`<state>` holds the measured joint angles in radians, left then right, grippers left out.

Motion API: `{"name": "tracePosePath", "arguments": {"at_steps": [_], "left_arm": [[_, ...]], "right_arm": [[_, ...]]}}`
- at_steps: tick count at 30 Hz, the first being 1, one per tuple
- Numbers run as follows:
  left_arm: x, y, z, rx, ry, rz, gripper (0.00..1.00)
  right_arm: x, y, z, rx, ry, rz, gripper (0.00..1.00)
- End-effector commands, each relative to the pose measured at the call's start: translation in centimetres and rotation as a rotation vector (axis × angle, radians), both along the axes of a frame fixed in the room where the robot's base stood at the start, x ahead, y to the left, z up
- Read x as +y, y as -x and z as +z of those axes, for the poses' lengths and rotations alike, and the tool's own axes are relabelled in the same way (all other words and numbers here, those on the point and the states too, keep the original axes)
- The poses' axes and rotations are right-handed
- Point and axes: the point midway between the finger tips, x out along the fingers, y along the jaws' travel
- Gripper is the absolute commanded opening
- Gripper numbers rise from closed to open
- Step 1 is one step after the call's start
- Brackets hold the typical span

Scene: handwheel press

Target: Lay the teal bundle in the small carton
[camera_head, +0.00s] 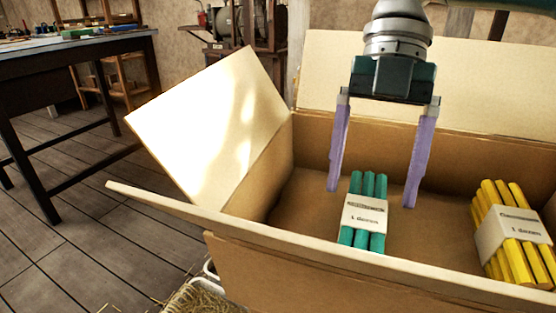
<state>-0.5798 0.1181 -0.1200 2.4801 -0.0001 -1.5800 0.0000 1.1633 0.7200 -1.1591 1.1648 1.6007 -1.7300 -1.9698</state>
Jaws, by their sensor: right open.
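The teal bundle (375,186), several teal sticks in a white paper band, lies inside an open cardboard carton (234,260). Its near end is close to the carton's front wall, which hides part of the floor there. My right gripper (372,198) points down into the carton with its two purple fingers spread wide. The fingers stand to either side of the teal bundle, with gaps visible between fingers and sticks. My left gripper is not in view. Whether this carton is the small one, I cannot tell.
A yellow bundle (508,236) with a similar band lies at the right in the same carton. The carton's flaps (218,126) stand open at the left and back. Straw (196,298) shows below the front. A dark table (78,48) stands at the far left on the plank floor.

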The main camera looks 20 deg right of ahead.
Motion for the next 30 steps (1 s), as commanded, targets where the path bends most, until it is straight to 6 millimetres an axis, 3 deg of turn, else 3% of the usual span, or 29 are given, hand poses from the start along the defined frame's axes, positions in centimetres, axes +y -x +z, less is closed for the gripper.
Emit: {"name": "tracePosePath", "arguments": {"at_steps": [1, 6, 12, 30], "left_arm": [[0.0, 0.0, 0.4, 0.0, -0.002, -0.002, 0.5], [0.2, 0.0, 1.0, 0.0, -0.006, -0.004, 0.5], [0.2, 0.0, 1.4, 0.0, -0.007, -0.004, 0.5], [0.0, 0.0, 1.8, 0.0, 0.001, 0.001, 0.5]], "right_arm": [[-0.3, -0.5, 1.5, -0.005, -0.002, -0.002, 0.9], [-1.3, -1.5, 5.0, -0.003, -0.002, 0.0, 0.9], [-2.0, -2.3, 7.5, -0.002, 0.0, 0.001, 0.9], [-2.3, -2.4, 8.5, 0.001, -0.001, 0.002, 0.9]]}}
